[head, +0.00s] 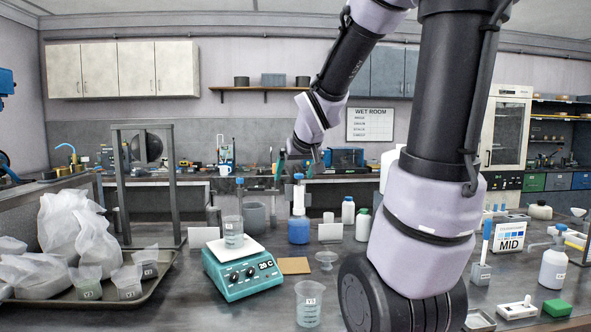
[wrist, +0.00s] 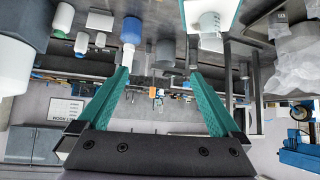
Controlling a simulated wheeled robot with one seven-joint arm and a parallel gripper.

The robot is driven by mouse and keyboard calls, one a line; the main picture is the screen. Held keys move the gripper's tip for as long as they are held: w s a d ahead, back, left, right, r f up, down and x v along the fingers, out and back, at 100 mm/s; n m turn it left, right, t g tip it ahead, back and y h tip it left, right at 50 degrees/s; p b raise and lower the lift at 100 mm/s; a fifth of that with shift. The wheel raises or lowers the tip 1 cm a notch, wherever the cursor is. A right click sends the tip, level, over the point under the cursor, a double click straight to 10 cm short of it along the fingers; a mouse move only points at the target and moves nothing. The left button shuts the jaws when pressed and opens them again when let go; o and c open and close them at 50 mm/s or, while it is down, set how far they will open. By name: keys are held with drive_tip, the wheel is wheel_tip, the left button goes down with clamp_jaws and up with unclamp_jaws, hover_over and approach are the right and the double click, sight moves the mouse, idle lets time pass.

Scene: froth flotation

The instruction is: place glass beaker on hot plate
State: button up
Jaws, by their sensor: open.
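The hot plate (head: 243,276) is a teal box with a white top and a small display, on the bench left of centre. A clear glass beaker (head: 233,233) stands upright on its white top, near the back. The wrist view, upside down, shows the hot plate top (wrist: 229,12) and this beaker (wrist: 210,23) at the top right. A second clear beaker with a label (head: 308,304) stands on the bench in front, right of the hot plate. My gripper (wrist: 158,70) is open, with nothing between its teal fingers, and is raised behind and right of the hot plate, apart from both beakers.
A blue-filled bottle (head: 298,228) and a grey pot (head: 254,216) stand behind the hot plate. A tan square pad (head: 294,266) lies to its right. A tray (head: 60,309) with bags and cups is at left. A metal frame (head: 119,190) rises behind the tray.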

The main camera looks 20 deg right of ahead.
drive_tip(key=s+a+r+m+g+y, duration=0.1)
drive_tip(key=s+a+r, duration=0.1)
drive_tip(key=s, duration=0.6)
drive_tip(key=s+a+r+m+g+y, duration=0.1)
drive_tip(key=s+a+r+y, duration=0.1)
drive_tip(key=s+a, duration=0.3)
drive_tip(key=s, duration=0.4)
drive_tip(key=shift+s+a+m, duration=0.15)
drive_tip(key=shift+s+m, duration=0.05)
drive_tip(key=shift+m, duration=0.2)
idle(0.6)
